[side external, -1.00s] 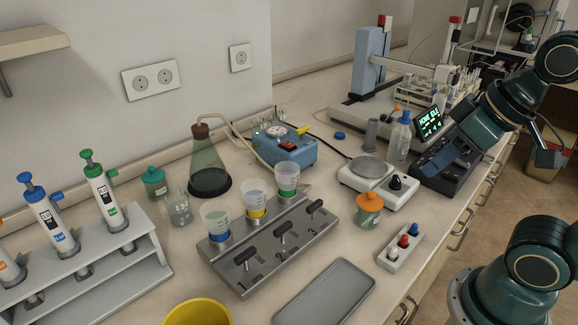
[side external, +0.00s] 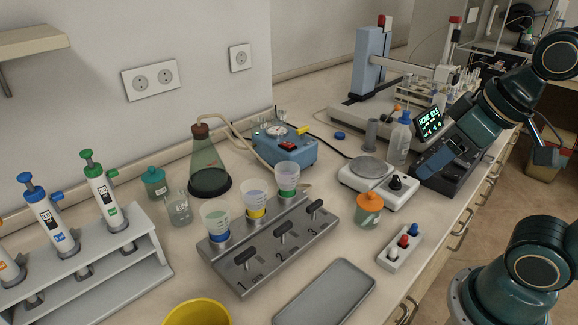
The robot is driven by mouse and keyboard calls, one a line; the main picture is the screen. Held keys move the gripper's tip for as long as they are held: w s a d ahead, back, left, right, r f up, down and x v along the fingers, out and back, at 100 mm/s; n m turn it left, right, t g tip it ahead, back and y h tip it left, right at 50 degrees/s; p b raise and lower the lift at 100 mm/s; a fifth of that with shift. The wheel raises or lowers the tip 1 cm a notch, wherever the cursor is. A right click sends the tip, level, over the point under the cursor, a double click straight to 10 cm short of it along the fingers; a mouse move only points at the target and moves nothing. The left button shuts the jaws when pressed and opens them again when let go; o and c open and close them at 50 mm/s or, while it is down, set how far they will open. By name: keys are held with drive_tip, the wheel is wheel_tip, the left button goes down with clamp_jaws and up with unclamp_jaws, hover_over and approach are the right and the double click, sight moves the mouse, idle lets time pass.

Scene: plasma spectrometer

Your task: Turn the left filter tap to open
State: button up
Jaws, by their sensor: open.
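The grey filter manifold (side external: 225,272) stands on the bench at the centre, with three black tap handles in a row. The left filter tap (side external: 245,256) is beside the number 1, in front of the cup with the blue ring (side external: 216,222). Its handle lies roughly along the manifold's length, like those of the middle tap (side external: 283,233) and right tap (side external: 315,209). My gripper (side external: 437,160) is at the upper right, in front of the dark display unit and well away from the taps. It is open with nothing seen in it; its fingertips are hard to make out.
A yellow bowl (side external: 196,313) and a grey tray (side external: 325,294) lie in front of the manifold.

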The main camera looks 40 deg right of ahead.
drive_tip(key=w+a+r+g, duration=0.2)
drive_tip(key=w+a+r, duration=0.15)
drive_tip(key=w, duration=0.35)
drive_tip(key=g, duration=0.4)
hover_over(245, 253)
wheel_tip(245, 253, down, 7)
wheel_tip(245, 253, down, 14)
drive_tip(key=shift+r, duration=0.1)
drive_tip(key=shift+c, duration=0.2)
drive_tip(key=c, duration=0.9)
